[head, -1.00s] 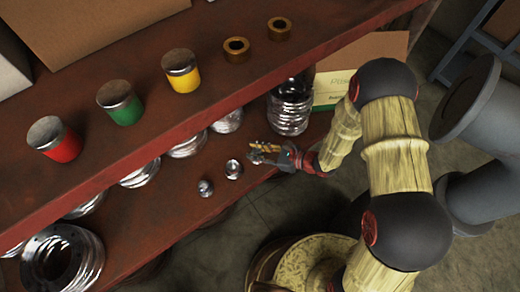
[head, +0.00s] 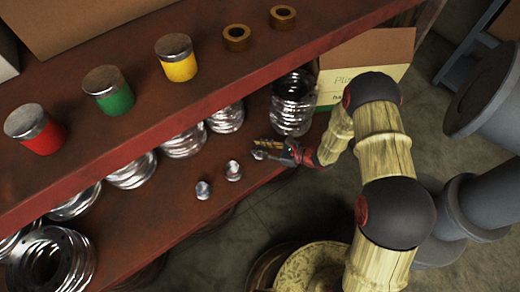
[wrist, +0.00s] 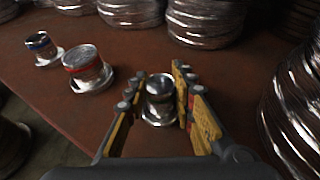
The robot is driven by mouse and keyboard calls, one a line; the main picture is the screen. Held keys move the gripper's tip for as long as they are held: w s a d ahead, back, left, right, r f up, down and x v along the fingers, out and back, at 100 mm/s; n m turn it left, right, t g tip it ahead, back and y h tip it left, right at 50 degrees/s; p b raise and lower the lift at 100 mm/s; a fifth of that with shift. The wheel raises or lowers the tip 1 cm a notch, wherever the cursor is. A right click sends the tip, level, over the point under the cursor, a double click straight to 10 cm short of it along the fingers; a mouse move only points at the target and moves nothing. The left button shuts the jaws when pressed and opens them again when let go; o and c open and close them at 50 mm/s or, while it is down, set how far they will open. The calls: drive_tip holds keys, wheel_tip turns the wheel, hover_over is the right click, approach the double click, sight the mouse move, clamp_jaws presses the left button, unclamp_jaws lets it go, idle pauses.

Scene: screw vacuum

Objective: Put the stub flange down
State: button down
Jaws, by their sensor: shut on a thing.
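A shiny metal stub flange (wrist: 159,100) with a wide base sits between the two yellow-padded fingers of my gripper (wrist: 160,92) in the wrist view. My gripper is shut on it. In the head view my gripper (head: 266,150) is low over the lower shelf, and the held flange is hard to make out. Two similar stub flanges stand upright on the shelf to the left: one with a red band (wrist: 87,68), nearer, and one with a blue band (wrist: 42,48), farther. I cannot tell whether the held flange touches the shelf.
Stacks of metal rings (wrist: 205,22) line the back of the lower shelf (head: 180,218); a bellows stack (head: 292,105) stands close beyond my gripper. The upper shelf (head: 215,85) overhangs. A cardboard box (head: 360,55) is at right. Bare shelf lies around the flanges.

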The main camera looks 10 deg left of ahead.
drive_tip(key=shift+f, duration=0.1)
drive_tip(key=c, duration=1.5)
unclamp_jaws()
drive_tip(key=shift+d+r, duration=0.2)
drive_tip(key=shift+r, duration=0.1)
drive_tip(key=p+v, duration=0.4)
drive_tip(key=v, duration=0.7)
drive_tip(key=shift+d, duration=0.25)
